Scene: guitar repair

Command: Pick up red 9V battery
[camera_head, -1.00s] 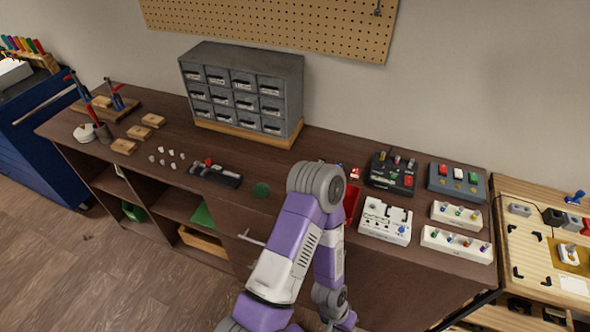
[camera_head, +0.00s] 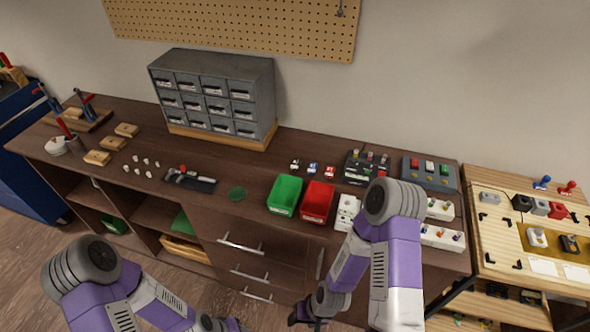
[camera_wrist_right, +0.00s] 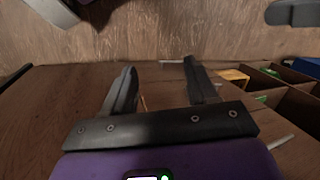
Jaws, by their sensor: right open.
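A small red block (camera_head: 557,211) stands on the wooden bench at the right, in a row beside grey and black blocks. It may be the red 9V battery, but it is too small to be sure. My right gripper (camera_head: 308,313) hangs low in front of the brown workbench, far left of and below that block. In the right wrist view my right gripper (camera_wrist_right: 160,68) is open, with nothing between its fingers; no battery shows there. My left arm comes in at the lower left; its gripper (camera_head: 230,325) is at the bottom edge, mostly cut off.
The brown workbench (camera_head: 265,215) has protruding drawer handles. It holds a green bin (camera_head: 285,194), a red bin (camera_head: 318,202), pedals and a grey drawer cabinet (camera_head: 215,97). The wooden bench (camera_head: 500,230) at the right holds pedals and switches. Open floor lies at the lower left.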

